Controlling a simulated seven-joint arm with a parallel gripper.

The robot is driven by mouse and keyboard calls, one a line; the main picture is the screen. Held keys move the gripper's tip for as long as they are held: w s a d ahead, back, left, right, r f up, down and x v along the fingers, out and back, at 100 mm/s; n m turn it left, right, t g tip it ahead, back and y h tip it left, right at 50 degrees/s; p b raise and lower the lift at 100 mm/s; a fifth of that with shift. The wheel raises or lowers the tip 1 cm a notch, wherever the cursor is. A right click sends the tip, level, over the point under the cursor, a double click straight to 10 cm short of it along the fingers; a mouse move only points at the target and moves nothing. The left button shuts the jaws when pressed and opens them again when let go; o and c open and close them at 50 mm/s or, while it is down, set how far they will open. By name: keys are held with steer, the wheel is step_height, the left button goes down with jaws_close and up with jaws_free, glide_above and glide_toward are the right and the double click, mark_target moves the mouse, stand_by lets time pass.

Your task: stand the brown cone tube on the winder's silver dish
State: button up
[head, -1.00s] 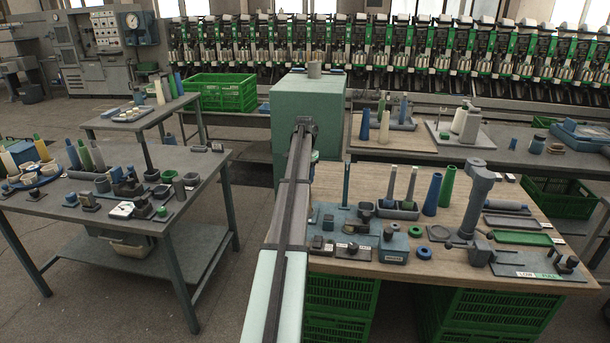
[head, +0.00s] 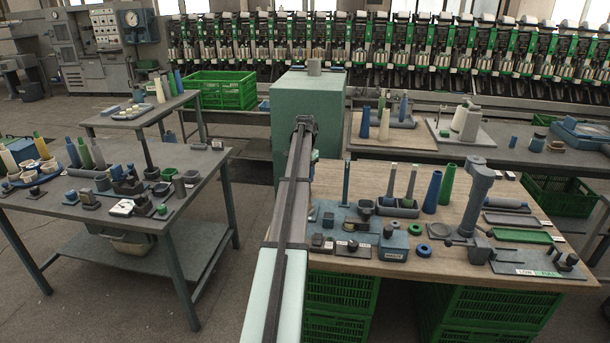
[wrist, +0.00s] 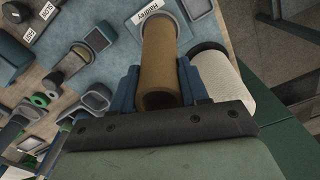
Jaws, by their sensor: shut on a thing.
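The brown cone tube (wrist: 160,60) lies between the two blue fingers of my gripper (wrist: 158,88) in the wrist view. The gripper is shut on it. The tube's open near end faces the gripper body, and its far end is by a grey round rim (wrist: 183,20). I cannot tell whether the tube touches that rim. A white cone (wrist: 223,82) stands close to the right finger. In the head view I cannot make out the brown tube or the gripper. I cannot tell for sure which part is the winder's silver dish.
The right wooden table (head: 420,265) holds a blue base (head: 332,212), a tall blue cone (head: 432,192), a green cone (head: 447,184) and a grey post (head: 479,195). The left table (head: 180,240) is crowded with small parts. Green crates (head: 340,295) stand under the right table.

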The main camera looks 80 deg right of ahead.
steer(key=shift+f, duration=0.55)
steer(key=o, duration=1.1)
step_height(320, 180, up, 14)
steer(key=shift+f, duration=0.1)
stand_by(0.7)
